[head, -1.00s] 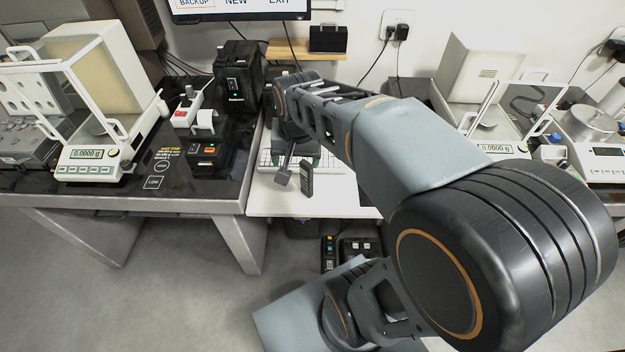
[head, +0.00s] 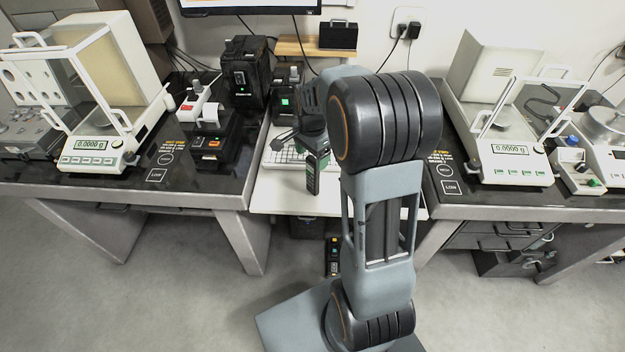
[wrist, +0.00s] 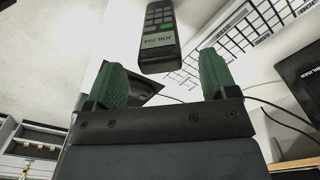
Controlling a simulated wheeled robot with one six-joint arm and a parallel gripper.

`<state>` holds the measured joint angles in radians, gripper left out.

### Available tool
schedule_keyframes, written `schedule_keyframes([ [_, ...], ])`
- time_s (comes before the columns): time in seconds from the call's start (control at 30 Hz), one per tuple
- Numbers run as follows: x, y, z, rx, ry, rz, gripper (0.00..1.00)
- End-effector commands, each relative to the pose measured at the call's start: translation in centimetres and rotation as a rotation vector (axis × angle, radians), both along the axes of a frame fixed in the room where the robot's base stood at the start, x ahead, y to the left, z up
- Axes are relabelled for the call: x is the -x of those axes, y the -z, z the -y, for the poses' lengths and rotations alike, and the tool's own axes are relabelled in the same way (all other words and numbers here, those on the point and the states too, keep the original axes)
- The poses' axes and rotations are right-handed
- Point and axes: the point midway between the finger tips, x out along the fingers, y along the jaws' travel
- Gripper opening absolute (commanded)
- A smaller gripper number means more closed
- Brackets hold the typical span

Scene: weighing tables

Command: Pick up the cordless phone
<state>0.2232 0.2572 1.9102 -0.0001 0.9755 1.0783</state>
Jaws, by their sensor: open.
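The cordless phone (head: 312,182) is a dark handset with a keypad, at the front of the white middle table. In the wrist view the phone (wrist: 160,38) shows its keys, a green key and a pale label reading "JOB 264". My gripper (head: 314,158) is at the phone's upper end in the head view. In the wrist view my gripper (wrist: 163,72) has its two green fingers wide apart, with nothing clamped. The phone's near end appears in the gap between the fingertips, clear of both. Its depth relative to the tips is hard to tell.
A white keyboard (head: 283,157) lies behind the phone. Dark devices (head: 287,102) stand at the back of the middle table. Balances stand on the left (head: 93,150) and right (head: 507,160) tables. A wooden shelf (head: 290,46) is on the wall.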

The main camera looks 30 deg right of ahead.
Motion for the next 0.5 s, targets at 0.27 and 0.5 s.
schedule_keyframes([
  [0.27,0.0,2.1,0.1,-0.001,-0.001,-0.003,0.79],
  [0.5,0.0,5.0,0.3,0.000,-0.002,0.000,0.79],
])
